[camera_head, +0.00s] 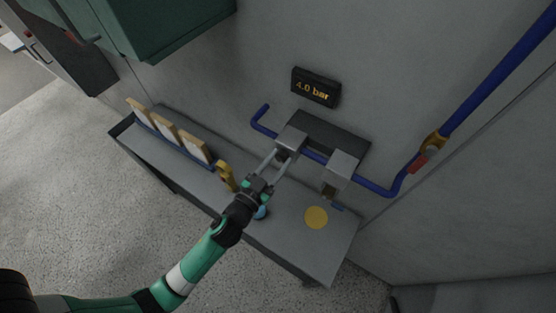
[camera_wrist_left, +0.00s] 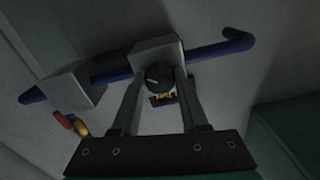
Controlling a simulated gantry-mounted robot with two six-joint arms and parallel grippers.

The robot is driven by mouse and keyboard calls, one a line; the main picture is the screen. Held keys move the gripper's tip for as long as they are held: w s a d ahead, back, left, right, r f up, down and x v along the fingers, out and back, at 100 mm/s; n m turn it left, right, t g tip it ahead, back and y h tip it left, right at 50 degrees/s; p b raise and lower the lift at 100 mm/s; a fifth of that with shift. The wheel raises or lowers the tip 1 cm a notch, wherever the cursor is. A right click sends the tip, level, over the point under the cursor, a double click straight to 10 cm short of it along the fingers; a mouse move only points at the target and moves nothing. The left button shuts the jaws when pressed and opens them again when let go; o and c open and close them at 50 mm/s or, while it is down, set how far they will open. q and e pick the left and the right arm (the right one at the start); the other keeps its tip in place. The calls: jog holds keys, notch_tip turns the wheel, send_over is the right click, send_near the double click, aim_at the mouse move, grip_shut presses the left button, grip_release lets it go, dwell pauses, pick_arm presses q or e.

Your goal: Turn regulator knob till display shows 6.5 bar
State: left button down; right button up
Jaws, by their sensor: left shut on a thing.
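The display (camera_head: 316,87) on the wall reads "4.0 bar" in orange digits. It also shows, partly hidden, below the knob in the left wrist view (camera_wrist_left: 163,99). The dark round knob (camera_wrist_left: 158,75) sits on the front of the grey regulator block (camera_head: 292,138), which is on the blue pipe. My left gripper (camera_head: 285,161) reaches up from below. Its two long fingers stand on either side of the knob and are shut on it. In the head view the fingers mostly hide the knob. My right gripper is in neither view.
A second grey block (camera_head: 342,165) is on the pipe (camera_head: 375,188) to the right. A yellow fitting with a red handle (camera_head: 417,163) is farther right. Below is a grey bench (camera_head: 285,240) with a yellow disc (camera_head: 316,217), a yellow item (camera_head: 226,177) and several pale blocks (camera_head: 166,131).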

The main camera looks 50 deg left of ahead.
pick_arm(q)
jog(key=m, duration=0.6)
jog(key=shift+r+m, duration=0.1)
jog(key=shift+m, duration=0.2)
dwell(0.5)
jog(key=shift+c, duration=2.1)
grip_release()
jog(key=shift+s, duration=0.1)
